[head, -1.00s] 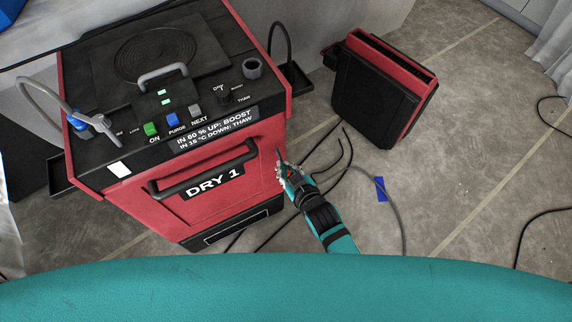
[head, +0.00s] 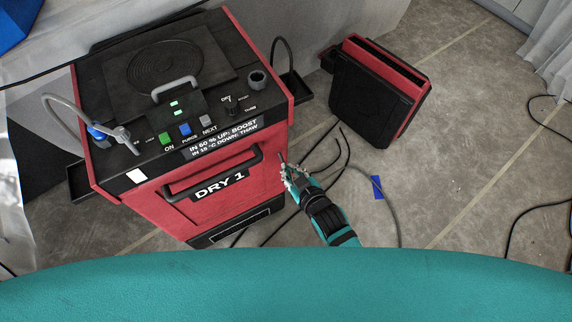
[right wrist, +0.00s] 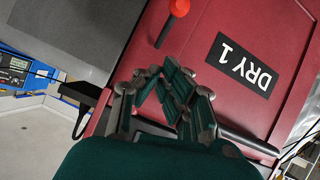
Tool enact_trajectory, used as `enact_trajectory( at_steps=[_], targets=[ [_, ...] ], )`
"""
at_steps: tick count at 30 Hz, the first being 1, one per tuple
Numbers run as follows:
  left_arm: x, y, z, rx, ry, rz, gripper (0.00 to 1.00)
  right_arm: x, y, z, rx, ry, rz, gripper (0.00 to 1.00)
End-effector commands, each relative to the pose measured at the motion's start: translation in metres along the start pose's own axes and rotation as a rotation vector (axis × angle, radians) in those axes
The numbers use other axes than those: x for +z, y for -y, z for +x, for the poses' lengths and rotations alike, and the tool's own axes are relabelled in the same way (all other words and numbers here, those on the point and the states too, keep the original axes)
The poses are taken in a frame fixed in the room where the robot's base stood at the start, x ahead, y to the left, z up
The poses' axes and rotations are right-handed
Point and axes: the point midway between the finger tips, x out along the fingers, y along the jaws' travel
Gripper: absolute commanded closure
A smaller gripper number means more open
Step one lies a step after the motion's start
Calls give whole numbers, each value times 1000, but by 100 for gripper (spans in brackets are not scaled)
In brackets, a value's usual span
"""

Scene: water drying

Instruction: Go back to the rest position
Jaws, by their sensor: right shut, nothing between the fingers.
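My right gripper (head: 283,160) is shut and empty in the head view. It is in front of the right front corner of the red dryer (head: 270,181) labelled DRY 1, with its fingertips pointing up the picture. I cannot tell whether it touches the dryer. In the right wrist view the gripper's fingers (right wrist: 178,75) are close together in front of the dryer's red panel (right wrist: 205,75), and the label (right wrist: 243,66) appears turned. My left gripper is in neither view.
The dryer's front handle (head: 213,174) is left of the gripper. A red and black box (head: 372,95) stands on the floor at the back right. Cables and a blue strip (head: 377,187) lie on the floor (head: 455,180). Open floor is at the right.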

Motion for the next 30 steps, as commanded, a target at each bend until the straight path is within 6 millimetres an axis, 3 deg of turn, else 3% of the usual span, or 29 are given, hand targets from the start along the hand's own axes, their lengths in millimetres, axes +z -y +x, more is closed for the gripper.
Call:
enact_trajectory(
  at_steps=[3,9,15,22,26,29,30],
  targets=[
    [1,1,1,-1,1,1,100,5,1,-28,0,0,-1,100],
    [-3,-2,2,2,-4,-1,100,7,1,-59,1,-2,-1,100],
    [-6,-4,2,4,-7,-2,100,7,1,-70,1,-3,0,100],
    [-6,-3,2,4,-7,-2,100,13,1,-68,0,9,2,100],
    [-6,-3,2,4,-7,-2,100,58,3,-60,-4,91,20,100],
    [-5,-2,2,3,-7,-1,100,123,5,-54,-8,212,49,100],
    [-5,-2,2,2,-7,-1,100,154,6,-55,-8,269,65,100]
  ],
)
